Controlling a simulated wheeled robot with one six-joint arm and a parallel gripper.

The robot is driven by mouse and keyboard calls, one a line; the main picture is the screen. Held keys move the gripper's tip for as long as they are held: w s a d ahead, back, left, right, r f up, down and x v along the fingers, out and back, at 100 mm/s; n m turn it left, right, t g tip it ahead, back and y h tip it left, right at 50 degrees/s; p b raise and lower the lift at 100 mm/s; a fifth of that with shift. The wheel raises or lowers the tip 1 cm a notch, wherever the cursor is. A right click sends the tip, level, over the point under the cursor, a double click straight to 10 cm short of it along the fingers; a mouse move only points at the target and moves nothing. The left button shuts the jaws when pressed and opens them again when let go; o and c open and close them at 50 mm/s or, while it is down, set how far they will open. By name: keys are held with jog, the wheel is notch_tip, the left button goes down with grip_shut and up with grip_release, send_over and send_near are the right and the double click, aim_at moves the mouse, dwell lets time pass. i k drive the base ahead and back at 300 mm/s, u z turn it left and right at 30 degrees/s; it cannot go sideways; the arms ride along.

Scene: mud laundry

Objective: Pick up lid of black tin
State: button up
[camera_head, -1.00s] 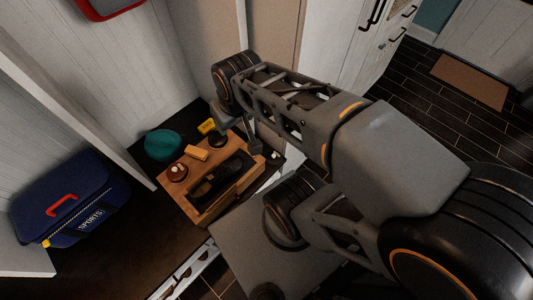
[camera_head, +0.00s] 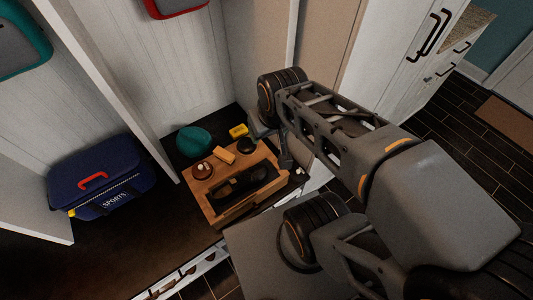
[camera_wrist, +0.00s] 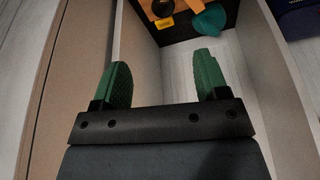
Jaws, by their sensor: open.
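A small round black tin (camera_head: 244,146) stands at the back right of a wooden box top (camera_head: 223,207) in the head view. Whether its lid is separate cannot be told at this size. My gripper (camera_wrist: 161,63) is open, with two green fingers apart and nothing between them in the wrist view. In the head view my gripper is beside the box's right rear side, partly hidden by my arm.
A brown round tin (camera_head: 202,170), a tan block (camera_head: 223,155) and a dark shoe-like item share the box top. Behind are a teal rounded item (camera_head: 194,140) and a yellow item (camera_head: 238,131). A blue sports bag (camera_head: 100,180) sits left. A wall panel stands close behind my gripper.

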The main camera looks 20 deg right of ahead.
aim_at(298, 173)
jog(key=u, duration=0.7)
jog(key=k, duration=1.4)
jog(key=z, duration=0.6)
jog(key=i, duration=1)
jog(key=u, duration=0.05)
